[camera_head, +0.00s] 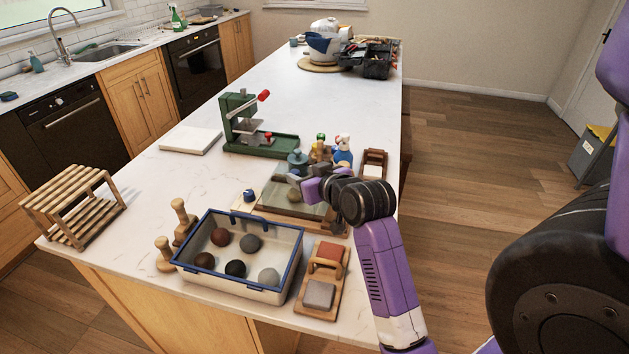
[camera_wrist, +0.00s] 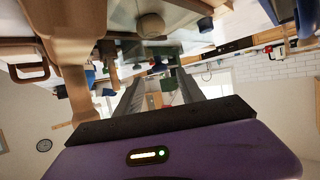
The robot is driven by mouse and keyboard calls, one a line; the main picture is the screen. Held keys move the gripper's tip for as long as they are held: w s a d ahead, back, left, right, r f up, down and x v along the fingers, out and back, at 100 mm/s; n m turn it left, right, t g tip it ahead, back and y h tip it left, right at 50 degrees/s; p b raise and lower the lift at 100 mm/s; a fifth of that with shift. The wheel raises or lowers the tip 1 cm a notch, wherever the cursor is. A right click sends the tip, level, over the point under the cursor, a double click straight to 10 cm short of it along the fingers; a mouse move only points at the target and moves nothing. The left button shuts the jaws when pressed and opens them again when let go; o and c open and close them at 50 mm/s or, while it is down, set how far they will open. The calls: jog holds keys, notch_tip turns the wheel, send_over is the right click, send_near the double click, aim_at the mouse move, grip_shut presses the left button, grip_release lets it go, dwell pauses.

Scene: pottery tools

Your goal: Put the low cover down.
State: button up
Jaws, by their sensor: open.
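The low clear cover (camera_head: 268,196) is a see-through box on a wooden board (camera_head: 273,221) near the right side of the counter. A ball shows through it (camera_head: 292,197), and a ball also shows in the wrist view (camera_wrist: 151,25). My gripper (camera_head: 302,186) is over the cover's right part in the head view and hides some of it. In the wrist view my gripper's two fingers (camera_wrist: 160,92) stand apart with nothing clearly held between them. The cover's edges against the board are partly hidden, so I cannot tell if it sits flush.
A blue-rimmed bin (camera_head: 213,272) with several balls stands in front. A wooden holder (camera_head: 324,281) is right of it, wooden tools (camera_head: 177,228) left. A green press (camera_head: 245,130) and several bottles (camera_head: 342,151) stand behind.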

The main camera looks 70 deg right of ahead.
jog(key=v, duration=0.6)
jog(key=shift+s, duration=0.2)
jog(key=shift+a+r, duration=0.1)
jog(key=shift+r, duration=0.05)
notch_tip(320, 180, up, 5)
jog(key=t+h, duration=0.2)
jog(key=h, duration=0.1)
jog(key=s+a+f+n+t+y, duration=0.1)
jog(key=a+f+n+t+y, duration=0.15)
jog(key=a, duration=0.75)
jog(key=s+a+f+n+t+y, duration=0.1)
jog(key=a+f+t+y, duration=0.15)
jog(key=a, duration=0.75)
jog(key=s+a+f+n+g+y, duration=0.1)
jog(key=s+a+f+n+y, duration=0.1)
jog(key=s+a, duration=0.4)
jog(key=s+a+f+n+g+y, duration=0.1)
jog(key=s+a+f+n+y, duration=0.1)
jog(key=s+a+f+y, duration=0.3)
jog(key=s+a, duration=0.1)
jog(key=a, duration=0.3)
jog(key=shift+s+a+f+n, duration=0.15)
jog(key=shift+a+f+n, duration=0.05)
jog(key=shift+f+n, duration=0.15)
